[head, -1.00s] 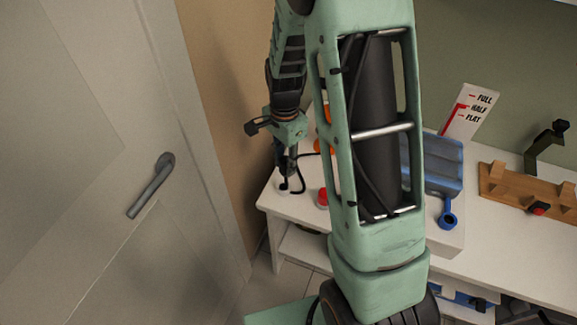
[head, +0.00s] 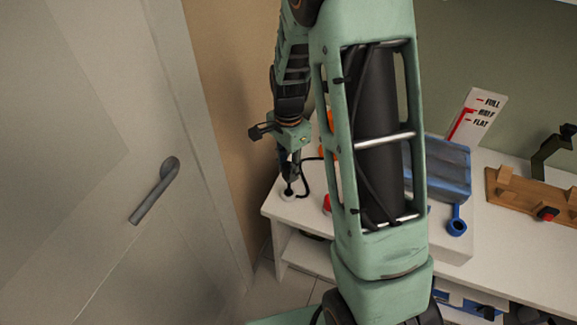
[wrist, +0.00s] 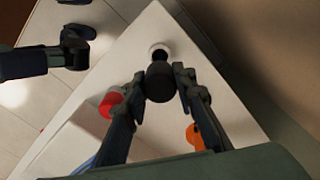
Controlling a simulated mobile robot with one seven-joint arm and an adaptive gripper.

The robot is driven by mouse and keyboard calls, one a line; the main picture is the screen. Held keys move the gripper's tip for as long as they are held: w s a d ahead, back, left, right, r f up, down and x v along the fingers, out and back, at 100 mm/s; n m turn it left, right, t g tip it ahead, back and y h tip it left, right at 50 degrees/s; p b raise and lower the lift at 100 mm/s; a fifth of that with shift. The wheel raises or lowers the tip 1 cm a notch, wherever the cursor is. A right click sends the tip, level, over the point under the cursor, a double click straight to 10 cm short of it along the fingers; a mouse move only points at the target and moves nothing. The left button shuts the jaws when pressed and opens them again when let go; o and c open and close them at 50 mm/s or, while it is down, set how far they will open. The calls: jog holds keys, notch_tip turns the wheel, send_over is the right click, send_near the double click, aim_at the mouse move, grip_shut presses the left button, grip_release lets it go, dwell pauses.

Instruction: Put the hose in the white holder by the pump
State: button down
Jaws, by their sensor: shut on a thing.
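My gripper (wrist: 158,92) is shut on the black end of the hose (wrist: 160,82) in the wrist view, one finger on each side. In the head view the hose (head: 304,180) curves from the held end toward an orange part (head: 329,152), perhaps the pump, mostly hidden behind my arm. The white round holder (wrist: 160,48) has a dark opening and sits near the bench corner. The hose end overlaps the holder's near edge in the wrist view. In the head view it points down at the holder (head: 287,196). I cannot tell whether its tip is inside.
A red round object (wrist: 110,104) and an orange one (wrist: 195,137) stand beside my fingers. The white bench (head: 275,206) ends near the holder. A door (head: 90,160) stands left.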

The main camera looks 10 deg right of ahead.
aim_at(288, 180)
jog(key=shift+f+b, duration=1.45)
jog(key=shift+f, duration=0.85)
jog(key=shift+f, duration=0.15)
jog(key=shift+f, duration=0.35)
jog(key=shift+f+b, duration=1)
jog(key=shift+f, duration=0.05)
jog(key=c, duration=1.5)
grip_release()
jog(key=shift+r, duration=0.1)
notch_tip(288, 180, up, 12)
